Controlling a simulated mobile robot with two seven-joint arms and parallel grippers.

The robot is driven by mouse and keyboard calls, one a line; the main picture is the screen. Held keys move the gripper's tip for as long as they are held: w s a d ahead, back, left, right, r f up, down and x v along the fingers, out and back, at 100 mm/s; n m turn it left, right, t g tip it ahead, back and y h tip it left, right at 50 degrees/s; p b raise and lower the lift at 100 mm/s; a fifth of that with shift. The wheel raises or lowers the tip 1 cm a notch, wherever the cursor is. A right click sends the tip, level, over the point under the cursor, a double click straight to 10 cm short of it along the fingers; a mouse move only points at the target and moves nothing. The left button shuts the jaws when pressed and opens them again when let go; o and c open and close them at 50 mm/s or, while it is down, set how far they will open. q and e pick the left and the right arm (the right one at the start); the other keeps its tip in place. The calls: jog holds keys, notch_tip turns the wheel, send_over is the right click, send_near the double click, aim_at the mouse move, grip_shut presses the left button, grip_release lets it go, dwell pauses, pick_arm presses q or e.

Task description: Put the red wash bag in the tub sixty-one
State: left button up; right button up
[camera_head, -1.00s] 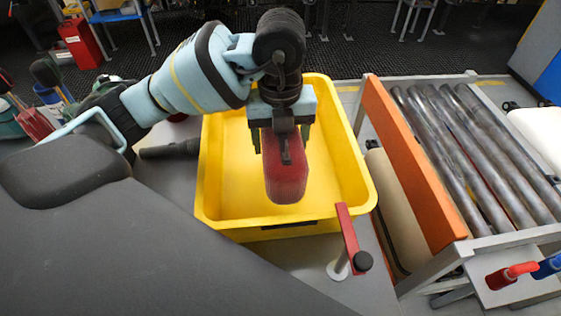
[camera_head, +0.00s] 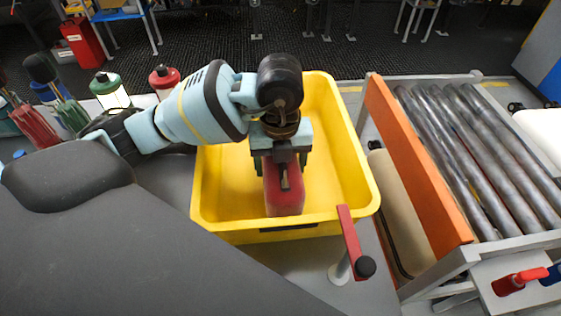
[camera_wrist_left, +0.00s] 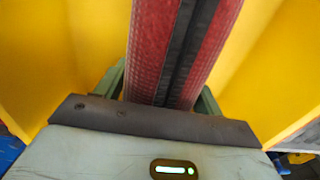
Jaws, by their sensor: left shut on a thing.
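The red wash bag (camera_head: 283,193) is held in my left gripper (camera_head: 282,172), inside the outline of the yellow tub (camera_head: 208,207). In the left wrist view the bag (camera_wrist_left: 150,50) shows red mesh sides and a dark strip, between the green fingers of my left gripper (camera_wrist_left: 160,90). Yellow tub walls (camera_wrist_left: 270,80) show on both sides of it there. I cannot tell whether the bag touches the tub floor. No number is readable on the tub. My right gripper is not in view.
A red lever (camera_head: 350,243) on a post stands at the tub's front right corner. A roller conveyor (camera_head: 455,150) with an orange side rail (camera_head: 410,160) is to the right. Bottles (camera_head: 111,90) and holders with tools stand at the left. The tub interior right of my gripper looks clear.

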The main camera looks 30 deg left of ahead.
pick_arm(q)
jog(key=shift+f, duration=0.15)
jog(key=o, duration=1.3)
jog(key=shift+o, duration=0.2)
notch_tip(320, 180, up, 11)
jog(key=shift+f+p, duration=0.1)
jog(key=shift+p, duration=0.9)
jog(key=shift+r, duration=0.75)
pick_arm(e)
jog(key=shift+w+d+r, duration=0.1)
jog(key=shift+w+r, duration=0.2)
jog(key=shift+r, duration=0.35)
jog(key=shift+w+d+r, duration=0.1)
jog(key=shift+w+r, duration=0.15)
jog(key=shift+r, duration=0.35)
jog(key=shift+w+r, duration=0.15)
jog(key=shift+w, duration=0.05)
pick_arm(q)
jog(key=shift+s+d+f, duration=0.1)
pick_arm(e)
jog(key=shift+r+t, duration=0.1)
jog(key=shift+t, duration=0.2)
